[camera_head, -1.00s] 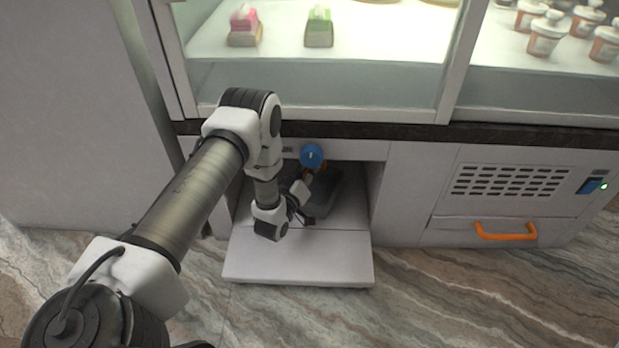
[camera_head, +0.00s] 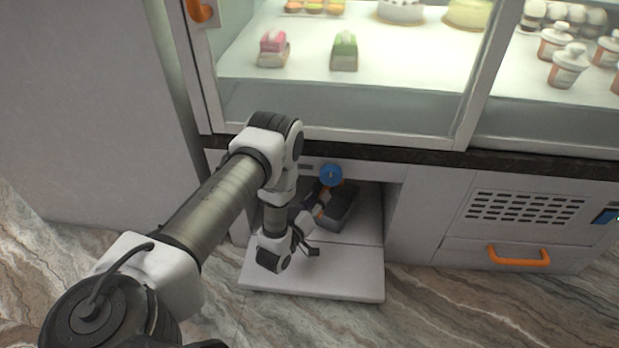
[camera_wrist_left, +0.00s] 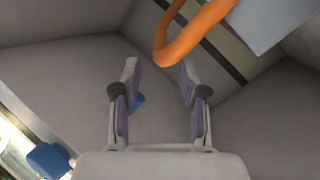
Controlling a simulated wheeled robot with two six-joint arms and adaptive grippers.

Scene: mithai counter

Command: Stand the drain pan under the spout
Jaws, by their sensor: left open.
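The drain pan (camera_head: 342,214) is a grey open box on the floor of the low recess, partly hidden by my left arm. A blue knob (camera_head: 331,175) sits on the cabinet face above it. An orange piece (camera_head: 323,203) shows between knob and pan; I cannot tell whether it is the spout or a pan handle. My left gripper (camera_head: 308,243) is open and empty, in front of the pan and to its left. In the left wrist view an orange curved bar (camera_wrist_left: 190,37) lies beyond the open fingers (camera_wrist_left: 158,78), beside a grey block (camera_wrist_left: 265,22). My right gripper is not in view.
A pale panel (camera_head: 330,281) extends in front of the recess, with clear room. The recess side walls limit sideways room. A vent grille (camera_head: 525,208) and a drawer with an orange handle (camera_head: 518,257) are to the right. The glass display case (camera_head: 350,110) stands above.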

